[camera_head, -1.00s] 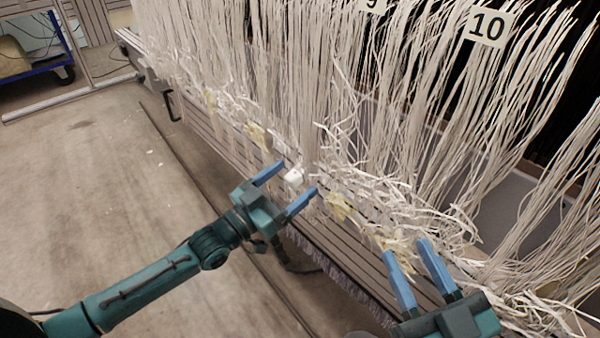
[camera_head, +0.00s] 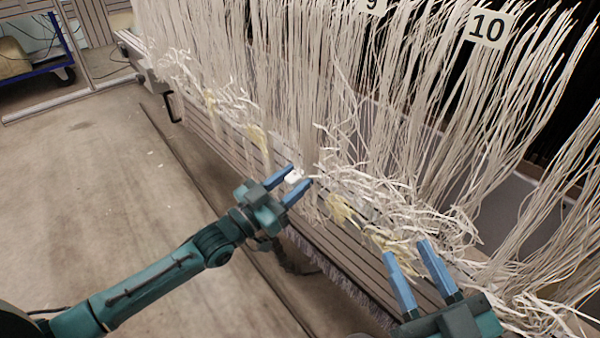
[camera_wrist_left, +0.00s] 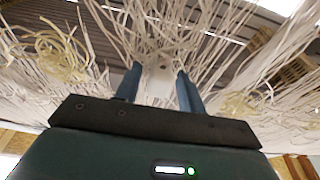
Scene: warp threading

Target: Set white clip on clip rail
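The white clip (camera_head: 294,175) is a small white block on the slatted rail (camera_head: 335,245), among the hanging white threads. My left gripper (camera_head: 301,175) is at the clip, with its blue fingers open on either side of it. In the left wrist view the white clip (camera_wrist_left: 158,75) shows between the two fingertips (camera_wrist_left: 157,75), with a gap visible on each side. Whether the clip sits fully on the rail cannot be told. My right gripper (camera_head: 405,248) is open and empty over the rail at the lower right.
Dense white threads (camera_head: 300,80) hang behind the rail, with loose tangled ends (camera_head: 400,195) along it. Number card 10 (camera_head: 487,27) hangs among the threads. The floor at left is open.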

